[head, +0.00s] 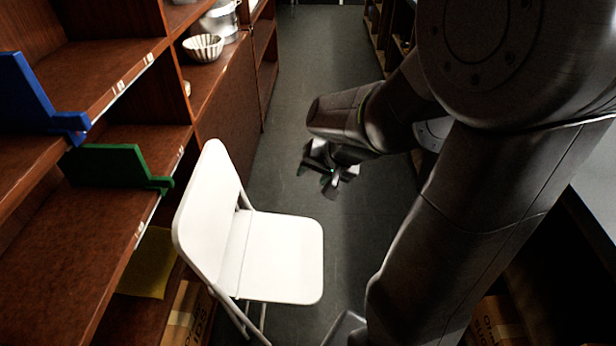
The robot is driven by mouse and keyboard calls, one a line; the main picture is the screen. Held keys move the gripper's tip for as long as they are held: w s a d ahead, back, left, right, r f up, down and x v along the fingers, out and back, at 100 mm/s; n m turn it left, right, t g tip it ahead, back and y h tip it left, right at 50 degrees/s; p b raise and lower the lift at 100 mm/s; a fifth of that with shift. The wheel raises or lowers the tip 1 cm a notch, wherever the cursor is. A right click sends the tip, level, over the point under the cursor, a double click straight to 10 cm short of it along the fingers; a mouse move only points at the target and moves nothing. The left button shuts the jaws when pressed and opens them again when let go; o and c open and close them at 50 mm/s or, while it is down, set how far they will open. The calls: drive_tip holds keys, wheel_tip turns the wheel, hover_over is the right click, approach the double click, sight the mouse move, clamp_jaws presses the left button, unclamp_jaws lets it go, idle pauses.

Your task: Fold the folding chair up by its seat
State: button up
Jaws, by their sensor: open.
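The white folding chair (281,258) stands unfolded on the floor beside the left shelves. Its backrest (208,207) is upright on the left and its flat seat reaches to the right. Its lower legs are partly hidden below the seat. My gripper (331,186) is open and empty, above and beyond the far right corner of the seat. It appears apart from the chair. My dark arm comes in from the right and covers much of that side.
Wooden shelves (95,85) line the left, close behind the backrest. They hold a blue holder (32,100), a green holder (115,167) and a white fluted bowl (203,46). A cardboard box (187,315) sits low at left. The grey aisle floor (318,60) beyond is clear.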

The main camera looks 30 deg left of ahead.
drive_tip(key=shift+d+r, duration=0.3)
drive_tip(key=shift+r, duration=0.15)
drive_tip(key=shift+f, duration=0.1)
drive_tip(key=b+x, duration=0.2)
drive_tip(key=x, duration=1.1)
drive_tip(key=shift+a+f, duration=0.2)
drive_tip(key=shift+f, duration=0.05)
